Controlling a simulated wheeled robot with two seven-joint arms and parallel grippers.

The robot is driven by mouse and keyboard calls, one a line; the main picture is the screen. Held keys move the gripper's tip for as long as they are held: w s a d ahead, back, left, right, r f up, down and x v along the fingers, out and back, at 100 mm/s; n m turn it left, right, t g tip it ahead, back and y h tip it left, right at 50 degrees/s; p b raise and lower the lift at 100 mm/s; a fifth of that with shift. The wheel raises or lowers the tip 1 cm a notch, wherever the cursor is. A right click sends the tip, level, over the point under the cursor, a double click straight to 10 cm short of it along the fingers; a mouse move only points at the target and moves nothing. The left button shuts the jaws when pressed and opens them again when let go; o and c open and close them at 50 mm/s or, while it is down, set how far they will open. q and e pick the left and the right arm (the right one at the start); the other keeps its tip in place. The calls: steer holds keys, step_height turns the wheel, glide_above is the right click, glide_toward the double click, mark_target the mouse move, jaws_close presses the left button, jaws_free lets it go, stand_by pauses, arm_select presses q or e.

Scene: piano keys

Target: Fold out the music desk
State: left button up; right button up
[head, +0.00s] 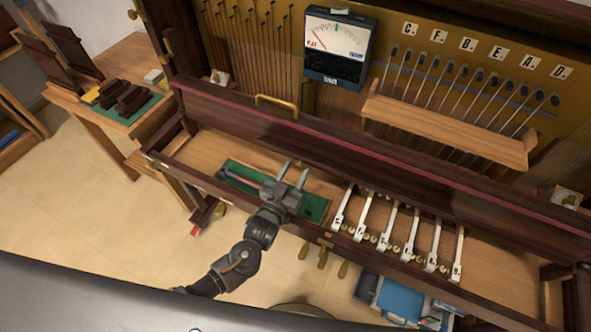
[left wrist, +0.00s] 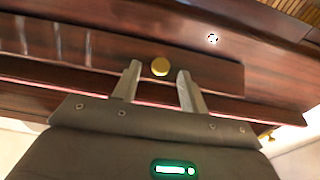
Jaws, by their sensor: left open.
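A dark reddish wooden panel (left wrist: 215,72) with a round brass knob (left wrist: 160,66) shows in the left wrist view; it looks like the music desk, lying flat against the wood behind it. In the head view the long dark board of the piano (head: 350,146) runs behind the keys; the knob cannot be made out there. My left gripper (head: 294,173) is open and empty, in front of this board. In the left wrist view its fingertips (left wrist: 158,74) stand on either side of the knob; whether they touch it I cannot tell. My right gripper is not in view.
White lettered keys (head: 389,222) stand right of my left gripper. A green felt tray (head: 313,209) lies under it. A brass handle (head: 276,104) sits on the upper rail. A meter (head: 339,45) and a wooden shelf (head: 445,128) are behind. A side table (head: 92,117) stands left.

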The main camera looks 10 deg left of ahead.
arm_select(q)
steer(key=b+v, duration=0.1)
steer(key=v, duration=0.9)
steer(key=shift+b, duration=0.4)
steer(key=shift+w, duration=0.1)
